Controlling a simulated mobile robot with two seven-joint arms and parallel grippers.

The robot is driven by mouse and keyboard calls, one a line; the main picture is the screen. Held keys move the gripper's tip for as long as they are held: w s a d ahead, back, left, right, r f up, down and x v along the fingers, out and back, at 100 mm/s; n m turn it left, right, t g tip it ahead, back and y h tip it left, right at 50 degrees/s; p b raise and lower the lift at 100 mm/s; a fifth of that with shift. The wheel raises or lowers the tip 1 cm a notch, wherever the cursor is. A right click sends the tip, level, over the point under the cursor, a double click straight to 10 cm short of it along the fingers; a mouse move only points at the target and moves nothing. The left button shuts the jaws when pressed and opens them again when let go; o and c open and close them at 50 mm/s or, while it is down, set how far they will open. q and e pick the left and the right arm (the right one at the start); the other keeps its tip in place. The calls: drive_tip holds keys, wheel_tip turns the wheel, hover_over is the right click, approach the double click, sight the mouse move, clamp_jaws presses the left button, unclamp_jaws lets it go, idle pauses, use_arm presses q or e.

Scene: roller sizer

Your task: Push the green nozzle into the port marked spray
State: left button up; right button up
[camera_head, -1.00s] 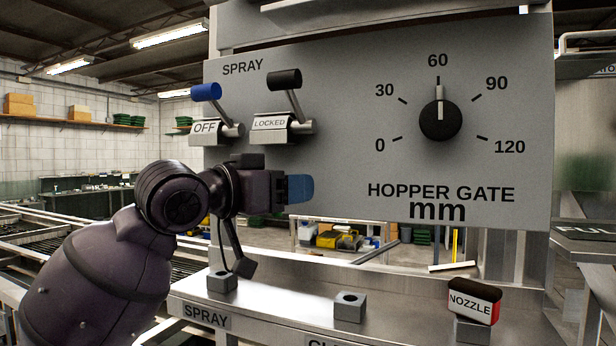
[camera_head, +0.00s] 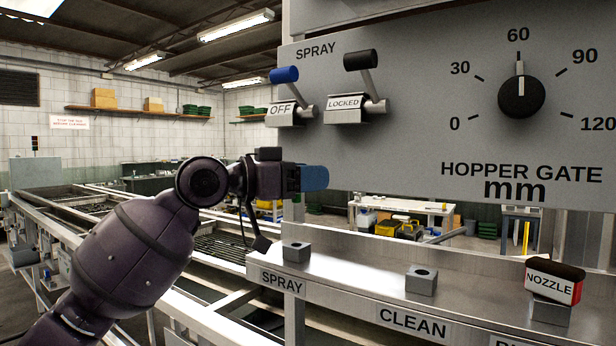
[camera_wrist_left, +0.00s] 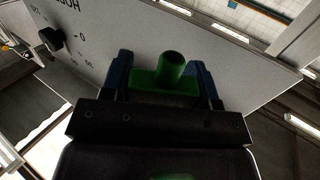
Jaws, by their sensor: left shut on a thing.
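My left gripper (camera_head: 314,178) is in the lower left of the panel in the head view, with blue fingertips pointing right. In the left wrist view its fingers (camera_wrist_left: 160,78) are shut on the green nozzle (camera_wrist_left: 172,70), whose round stem stands up between them. The nozzle is hidden in the head view. The port marked spray is a grey block (camera_head: 296,253) on the steel shelf, behind the label SPRAY (camera_head: 283,282). The gripper appears above it in the picture, apart from it. My right gripper is not in view.
A second grey port (camera_head: 421,280) sits by the CLEAN label. A black, red and white block marked NOZZLE (camera_head: 554,282) sits on a third port at right. Above, the panel (camera_head: 420,140) carries two levers and a dial (camera_head: 521,98). The steel shelf (camera_head: 355,268) is clear between ports.

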use_arm(q)
drive_tip(key=shift+f, duration=0.65)
drive_tip(key=shift+f+b, duration=0.95)
drive_tip(key=shift+f, duration=1.3)
drive_tip(key=shift+p, duration=0.35)
